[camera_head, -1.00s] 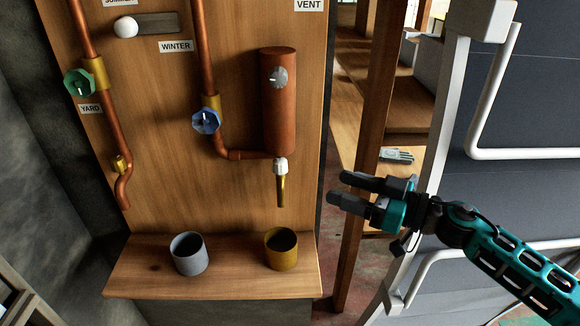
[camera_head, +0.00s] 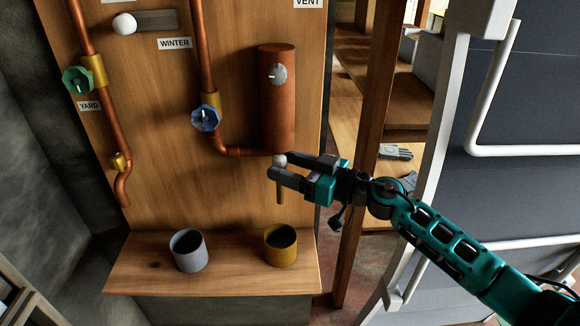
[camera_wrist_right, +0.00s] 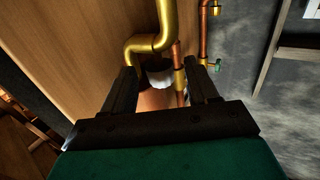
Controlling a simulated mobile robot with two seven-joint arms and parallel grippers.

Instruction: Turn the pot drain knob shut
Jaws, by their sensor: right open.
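The copper pot (camera_head: 277,100) is fixed to the wooden board, with a small grey dial (camera_head: 278,74) on its front. The white drain knob (camera_head: 280,160) is under the pot, above a brass spout (camera_head: 281,193), and partly hidden by my gripper. My right gripper (camera_head: 282,166) is open, with its fingertips at the knob. In the right wrist view the white knob (camera_wrist_right: 158,76) shows between the two open fingers; I cannot tell whether they touch it. My left gripper is not in view.
A grey cup (camera_head: 188,250) and a yellow cup (camera_head: 281,246) stand on the shelf (camera_head: 140,272) below. A blue valve wheel (camera_head: 206,118) and a green one (camera_head: 77,80) are on pipes to the left. A wooden post and white rails stand at the right.

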